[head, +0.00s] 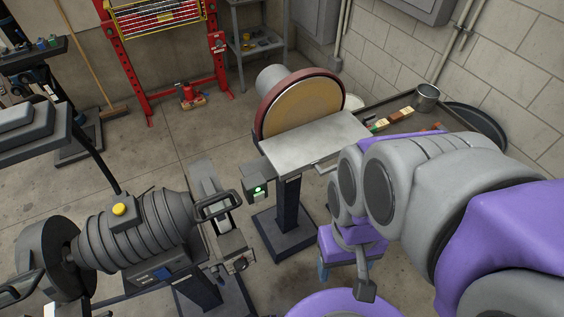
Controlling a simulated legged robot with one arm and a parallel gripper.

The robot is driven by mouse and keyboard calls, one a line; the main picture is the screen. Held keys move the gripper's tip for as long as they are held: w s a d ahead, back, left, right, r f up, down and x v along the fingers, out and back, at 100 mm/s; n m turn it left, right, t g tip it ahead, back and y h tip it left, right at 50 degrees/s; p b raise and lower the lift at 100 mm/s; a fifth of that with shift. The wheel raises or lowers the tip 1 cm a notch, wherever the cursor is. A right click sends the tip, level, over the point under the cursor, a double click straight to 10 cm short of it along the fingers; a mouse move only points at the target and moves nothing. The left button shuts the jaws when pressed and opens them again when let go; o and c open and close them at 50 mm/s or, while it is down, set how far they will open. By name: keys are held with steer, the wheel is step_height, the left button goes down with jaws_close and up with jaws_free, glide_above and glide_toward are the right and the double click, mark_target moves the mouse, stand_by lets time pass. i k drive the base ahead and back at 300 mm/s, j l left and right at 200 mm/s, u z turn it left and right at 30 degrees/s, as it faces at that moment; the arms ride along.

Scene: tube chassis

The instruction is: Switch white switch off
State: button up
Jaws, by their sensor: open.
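A small grey control box (256,187) is mounted at the left side of the disc sander's stand. A small white and green lit spot (258,191) shows on its face, and it may be the white switch. Its exact position is too small to tell. My gripper (345,275) hangs below my arm at lower right, with its jaws open and nothing seen between them. It is to the right of the control box and apart from it.
The disc sander (300,104) has a flat metal table (318,142) above the box. A grey motor machine (140,232) stands at left, with another small box (237,262) at its right end. A red press frame (166,62) is behind. Bare floor shows between.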

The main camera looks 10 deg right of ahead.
mark_target(258, 196)
steer(key=k+j+u, duration=0.6)
steer(key=k+j, duration=0.15)
